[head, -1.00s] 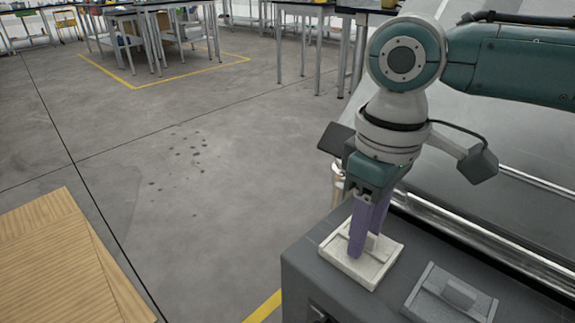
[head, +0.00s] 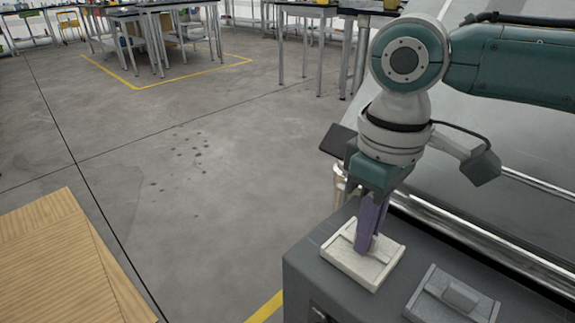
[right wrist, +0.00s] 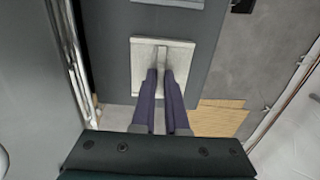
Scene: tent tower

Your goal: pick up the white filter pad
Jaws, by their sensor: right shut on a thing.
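The white filter pad (head: 362,262) is a square off-white block with a raised ridge across its middle. It rests on the near left corner of the dark grey machine top (head: 318,255). My right gripper (head: 362,249) points down at the pad, with its purple fingers shut on the ridge. In the right wrist view the pad (right wrist: 143,82) lies flat under the fingers (right wrist: 161,72), which sit either side of the ridge. I cannot see a gap under the pad. My left gripper is not in view.
A similar grey pad (head: 453,298) with a ridge lies to the right on the same top. A metal rail and sloping grey panel (head: 480,190) stand behind. A wooden surface (head: 65,265) is at the lower left. Open concrete floor (head: 200,200) lies between.

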